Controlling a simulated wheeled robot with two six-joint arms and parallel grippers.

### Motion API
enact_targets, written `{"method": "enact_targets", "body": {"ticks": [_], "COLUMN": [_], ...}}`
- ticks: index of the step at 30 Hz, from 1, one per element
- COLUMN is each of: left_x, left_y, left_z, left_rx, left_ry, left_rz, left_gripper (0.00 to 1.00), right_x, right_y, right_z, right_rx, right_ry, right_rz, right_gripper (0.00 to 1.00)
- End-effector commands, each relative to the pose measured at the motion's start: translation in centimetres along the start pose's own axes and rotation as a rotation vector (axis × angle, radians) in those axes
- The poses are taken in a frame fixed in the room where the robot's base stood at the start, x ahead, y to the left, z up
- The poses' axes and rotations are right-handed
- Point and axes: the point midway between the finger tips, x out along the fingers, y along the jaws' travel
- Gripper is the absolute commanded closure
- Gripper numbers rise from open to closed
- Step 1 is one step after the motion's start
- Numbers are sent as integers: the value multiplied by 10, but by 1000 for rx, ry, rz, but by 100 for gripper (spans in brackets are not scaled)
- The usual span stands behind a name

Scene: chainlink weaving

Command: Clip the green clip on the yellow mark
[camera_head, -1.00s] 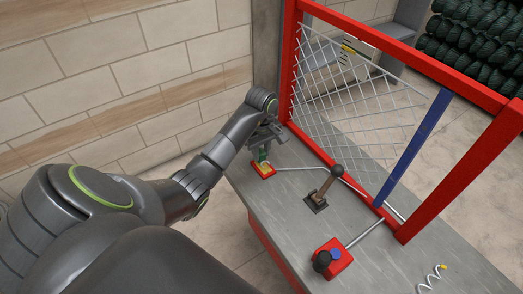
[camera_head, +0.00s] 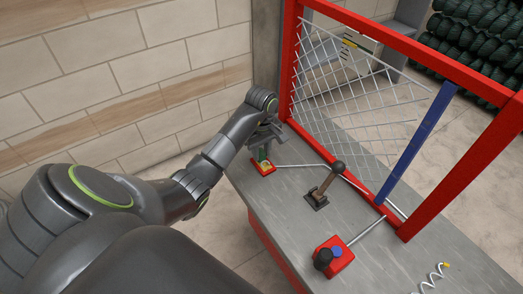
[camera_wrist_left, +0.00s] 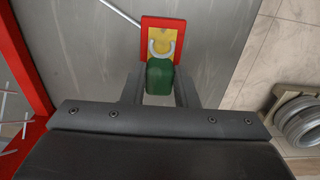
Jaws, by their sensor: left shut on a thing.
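My left gripper (camera_head: 263,146) is shut on the green clip (camera_wrist_left: 160,76) and holds it upright at the far left end of the bench. The clip (camera_head: 262,154) shows just below the fingers in the head view. In the left wrist view its grey curved end lies over the yellow mark (camera_wrist_left: 158,34), which is on a small red block (camera_wrist_left: 147,49). I cannot tell whether the clip touches the mark. The red block (camera_head: 257,171) and part of the yellow mark (camera_head: 266,167) also show in the head view. My right gripper is not in view.

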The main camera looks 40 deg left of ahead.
Motion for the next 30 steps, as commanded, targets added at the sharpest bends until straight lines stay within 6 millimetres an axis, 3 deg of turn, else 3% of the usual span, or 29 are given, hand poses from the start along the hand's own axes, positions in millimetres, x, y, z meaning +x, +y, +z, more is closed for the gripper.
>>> {"method": "enact_targets", "body": {"ticks": [4,5,10,22,29,30], "left_x": [-1,-1,-1,-5,-33,-40], "left_y": [0,0,0,1,1,0], "left_z": [0,0,0,0,-1,0], "left_rx": [0,0,0,0,1,0], "left_ry": [1,1,1,1,4,1], "left_rz": [1,1,1,2,4,1], "left_gripper": [96,71,49,48,48,48], "right_x": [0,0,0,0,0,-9], "right_y": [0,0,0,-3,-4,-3], "right_z": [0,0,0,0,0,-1], "right_rx": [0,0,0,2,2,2], "right_ry": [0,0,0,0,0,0], "right_rz": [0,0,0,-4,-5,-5], "right_gripper": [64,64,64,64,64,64]}}
